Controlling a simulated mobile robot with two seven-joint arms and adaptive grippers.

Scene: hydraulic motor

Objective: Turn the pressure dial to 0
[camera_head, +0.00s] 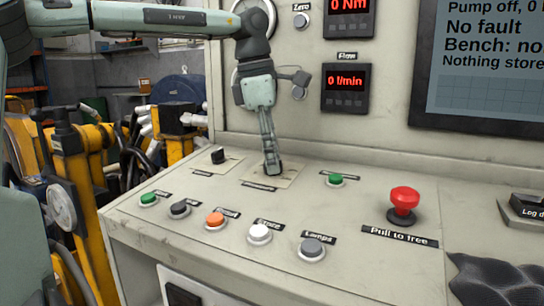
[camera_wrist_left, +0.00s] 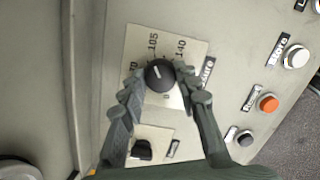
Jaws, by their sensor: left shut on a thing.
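The pressure dial (camera_wrist_left: 160,74) is a round black knob on a pale square plate (camera_wrist_left: 137,38) with printed numbers, among them 105, 140 and 0. My left gripper (camera_wrist_left: 162,82) has one finger on each side of the knob and is shut on it. In the head view, my left gripper (camera_head: 271,168) reaches down from above onto the dial's plate (camera_head: 288,178) on the sloping console, and its fingers hide most of the knob. I cannot tell which number the knob points to. My right gripper is not in view.
Another black knob (camera_head: 218,156) is left of the dial. Green (camera_head: 149,199), orange (camera_head: 215,220), white (camera_head: 260,233) and grey buttons line the console's front. A red mushroom button (camera_head: 404,199) stands to the right. The Flow display (camera_head: 346,88) reads 0 l/min; the screen (camera_head: 482,62) says "Pump off".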

